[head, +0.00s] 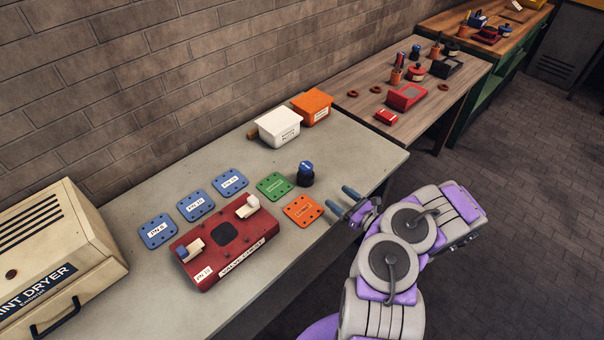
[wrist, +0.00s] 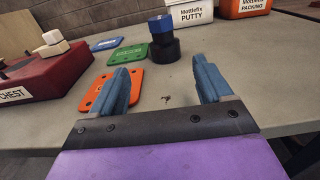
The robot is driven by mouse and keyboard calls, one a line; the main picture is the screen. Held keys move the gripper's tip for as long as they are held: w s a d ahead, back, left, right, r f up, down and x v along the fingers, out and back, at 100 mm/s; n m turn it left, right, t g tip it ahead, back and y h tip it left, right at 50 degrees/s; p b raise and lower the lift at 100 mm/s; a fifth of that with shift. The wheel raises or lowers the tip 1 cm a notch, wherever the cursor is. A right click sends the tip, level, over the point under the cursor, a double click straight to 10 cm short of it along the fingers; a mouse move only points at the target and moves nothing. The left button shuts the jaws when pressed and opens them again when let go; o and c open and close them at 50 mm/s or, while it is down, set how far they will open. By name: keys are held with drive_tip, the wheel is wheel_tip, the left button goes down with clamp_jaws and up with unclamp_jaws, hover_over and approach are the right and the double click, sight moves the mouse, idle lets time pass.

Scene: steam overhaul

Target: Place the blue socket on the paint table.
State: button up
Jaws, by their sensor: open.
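A blue-topped black socket (head: 306,172) stands upright on the grey table (head: 240,290), near its right end. In the wrist view the socket (wrist: 163,42) stands straight ahead, beyond the gap between my fingertips. My gripper (head: 343,199) is open and empty, at the table's front edge, to the right of and nearer than the socket. In the wrist view both blue fingers of my gripper (wrist: 162,68) are apart, with bare table between them. No label marks a paint table; a wooden table (head: 352,98) with small red and dark items stands behind.
Beside the socket lie a green plate (head: 275,186) and an orange plate (head: 303,210). Blue plates (head: 195,205) and a red valve chest (head: 215,262) are further left. White putty (head: 278,128) and orange packing (head: 312,107) boxes stand behind. A paint dryer (head: 60,260) fills the left.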

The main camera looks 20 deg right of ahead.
drive_tip(key=b, duration=0.3)
approach(306, 169)
drive_tip(key=w+f, duration=0.2)
drive_tip(key=w, duration=0.1)
drive_tip(key=w+a+f, duration=0.1)
drive_tip(key=w, duration=0.1)
drive_tip(key=shift+w, duration=0.2)
drive_tip(key=shift+r+b+x, duration=0.2)
drive_tip(key=shift+b+x, duration=0.3)
drive_tip(key=shift+x, duration=1)
drive_tip(key=shift+r+b+x, duration=0.15)
drive_tip(key=shift+b+x, duration=0.3)
drive_tip(key=shift+x, duration=1)
drive_tip(key=shift+w+d, duration=0.1)
drive_tip(key=shift+d, duration=0.1)
drive_tip(key=shift+c, duration=0.4)
clamp_jaws()
